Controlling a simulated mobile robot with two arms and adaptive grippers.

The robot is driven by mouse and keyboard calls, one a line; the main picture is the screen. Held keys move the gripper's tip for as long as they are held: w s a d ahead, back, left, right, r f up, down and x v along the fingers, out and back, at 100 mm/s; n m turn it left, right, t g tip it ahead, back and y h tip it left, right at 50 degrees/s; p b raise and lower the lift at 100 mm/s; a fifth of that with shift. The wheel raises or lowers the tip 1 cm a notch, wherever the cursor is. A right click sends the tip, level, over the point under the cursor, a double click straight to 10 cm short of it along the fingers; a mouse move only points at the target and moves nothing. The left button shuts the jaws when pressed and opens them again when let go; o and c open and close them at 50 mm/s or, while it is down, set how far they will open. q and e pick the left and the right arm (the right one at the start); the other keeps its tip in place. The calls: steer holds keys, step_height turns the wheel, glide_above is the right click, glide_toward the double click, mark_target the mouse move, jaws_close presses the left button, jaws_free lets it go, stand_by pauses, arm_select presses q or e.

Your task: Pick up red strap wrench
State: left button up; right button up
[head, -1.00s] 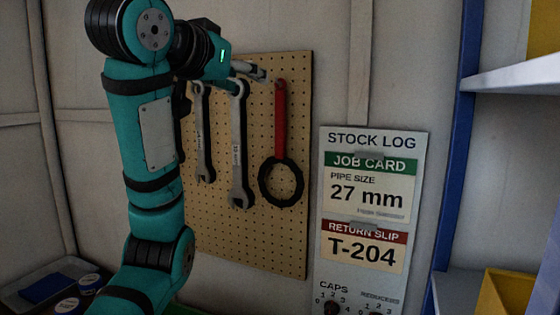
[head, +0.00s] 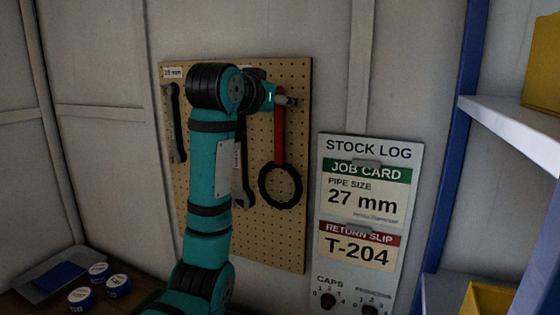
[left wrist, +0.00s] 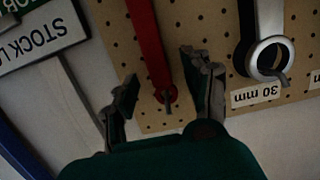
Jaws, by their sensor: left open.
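The red strap wrench hangs on the pegboard in the head view, with its red handle (head: 280,135) up and its black loop (head: 280,186) below. My left gripper (head: 288,100) is in front of the upper part of the handle and hides some of it. In the left wrist view the gripper (left wrist: 163,80) is open, with one finger on each side of the red handle (left wrist: 150,45). The handle's hook end (left wrist: 167,96) lies between the fingers, and neither finger appears to touch it. My right gripper is not in view.
The pegboard (head: 290,235) also holds a spanner (head: 178,125) at left and another (head: 244,180) partly behind my arm. A spanner end (left wrist: 268,58) above a "30 mm" label (left wrist: 260,93) shows in the left wrist view. The stock log board (head: 365,225) and blue shelf post (head: 458,130) stand right.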

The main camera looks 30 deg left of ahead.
arm_select(q)
steer(key=shift+w+a+f, duration=0.1)
steer(key=shift+w+a, duration=0.05)
steer(key=shift+w, duration=0.25)
steer(key=shift+c, duration=0.3)
steer(key=shift+s, duration=0.1)
jaws_close()
